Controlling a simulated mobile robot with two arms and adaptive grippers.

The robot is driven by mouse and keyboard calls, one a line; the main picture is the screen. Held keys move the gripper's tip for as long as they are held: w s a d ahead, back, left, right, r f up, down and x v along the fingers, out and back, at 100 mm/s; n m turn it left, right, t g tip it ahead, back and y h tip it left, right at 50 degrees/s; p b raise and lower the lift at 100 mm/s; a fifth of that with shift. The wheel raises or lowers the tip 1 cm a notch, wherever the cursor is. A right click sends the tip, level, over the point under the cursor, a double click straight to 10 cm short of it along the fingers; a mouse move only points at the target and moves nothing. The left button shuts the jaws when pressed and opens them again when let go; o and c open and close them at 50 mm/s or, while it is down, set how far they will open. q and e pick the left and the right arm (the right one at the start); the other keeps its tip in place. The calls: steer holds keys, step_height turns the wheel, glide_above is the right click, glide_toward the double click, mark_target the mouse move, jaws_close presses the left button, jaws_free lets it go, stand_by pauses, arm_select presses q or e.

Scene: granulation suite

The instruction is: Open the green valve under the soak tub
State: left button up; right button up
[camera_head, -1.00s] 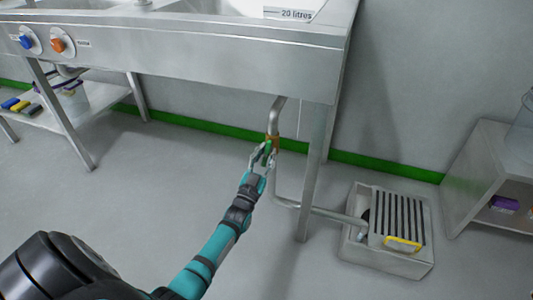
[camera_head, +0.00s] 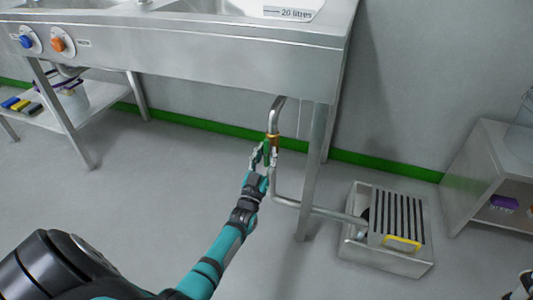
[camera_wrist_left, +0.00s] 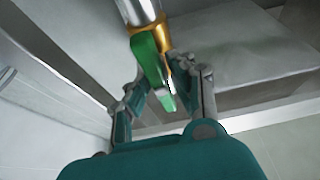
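The green valve handle (camera_head: 267,149) hangs below a brass fitting (camera_head: 272,138) on the drain pipe (camera_head: 277,108) under the soak tub (camera_head: 210,55). The handle points down along the pipe, slightly tilted. My left gripper (camera_head: 264,158) is at the handle, its fingers spread on either side. In the left wrist view, the handle (camera_wrist_left: 152,65) reaches down between the fingers of the left gripper (camera_wrist_left: 168,85); the fingers look apart, and contact is not clear. Only a cut-off part of my right gripper (camera_head: 524,282) shows at the bottom right edge.
A tub leg (camera_head: 312,170) stands just right of the pipe. The pipe runs right into a floor drain box (camera_head: 390,262) with a slatted grate. A low shelf (camera_head: 490,165) stands at the right. The floor left of the pipe is clear.

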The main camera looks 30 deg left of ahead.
arm_select(q)
steer(key=shift+o, duration=1.4)
steer(key=shift+s, duration=0.1)
steer(key=v, duration=1.2)
